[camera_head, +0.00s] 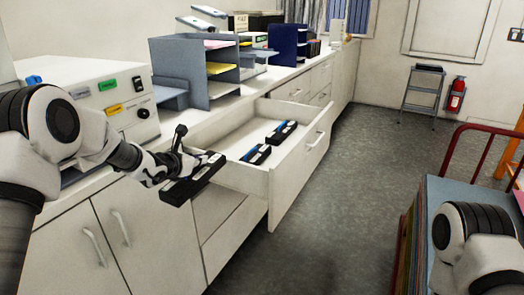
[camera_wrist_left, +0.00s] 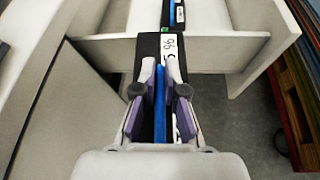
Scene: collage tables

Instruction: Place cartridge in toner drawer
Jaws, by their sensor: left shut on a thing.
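My left gripper (camera_head: 190,162) is shut on a black toner cartridge (camera_head: 194,182), held at the near left side of the open drawer. In the left wrist view the fingers (camera_wrist_left: 160,92) straddle the cartridge (camera_wrist_left: 148,44), which shows a blue stripe and a white label with figures. Its far end reaches the drawer's side wall; I cannot tell whether they touch. The white toner drawer (camera_head: 298,172) is pulled out from the counter. Two similar black cartridges, a nearer one (camera_head: 257,154) and a farther one (camera_head: 282,132), lie inside. My right gripper is out of view.
A grey shelf organizer (camera_head: 207,88) and a white machine with coloured labels (camera_head: 110,98) stand on the counter. Closed cabinet doors (camera_head: 120,235) are below. A cart with a red rail (camera_head: 468,130) is at right. Drawer floor beside the cartridges is clear.

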